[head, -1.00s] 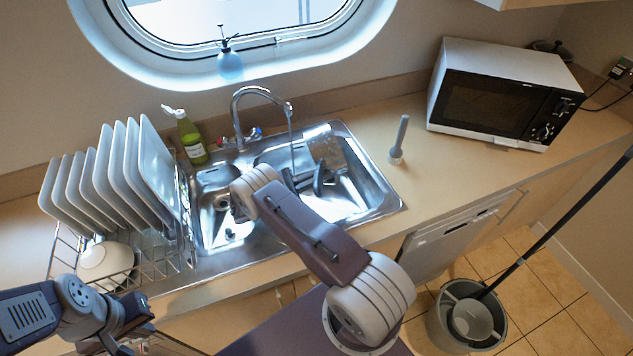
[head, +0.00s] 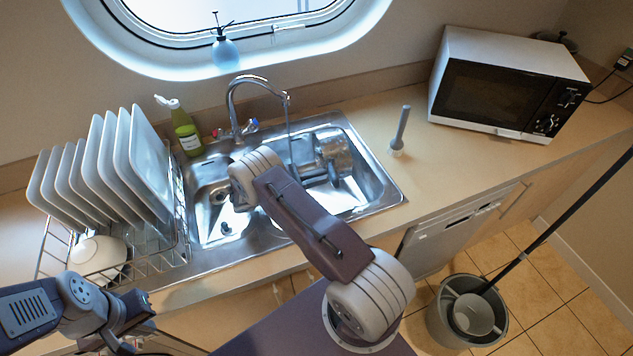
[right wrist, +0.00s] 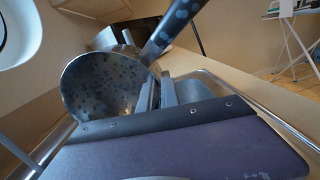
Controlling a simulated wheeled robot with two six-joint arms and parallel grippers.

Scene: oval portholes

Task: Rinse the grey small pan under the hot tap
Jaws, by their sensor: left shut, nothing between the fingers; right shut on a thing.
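The grey small pan (head: 334,152) is tilted on its side over the right part of the sink (head: 378,200). My right gripper (right wrist: 158,92) is shut on it; in the head view my arm partly hides this grip. The right wrist view shows the pan's round face (right wrist: 100,88) with dark spots, and a dark speckled handle (right wrist: 178,22). The tap (head: 236,95) has a red and a blue knob. A thin stream (head: 289,125) drops from its spout, left of the pan in the picture; I cannot tell whether it touches. My left gripper (head: 122,345) is shut and empty at lower left.
A rack of plates (head: 105,165) with a white bowl (head: 98,258) stands left of the sink. A green bottle (head: 186,132) is behind it. A brush (head: 400,130) and a microwave (head: 508,85) are at right. A bucket (head: 440,325) with a mop stands on the floor.

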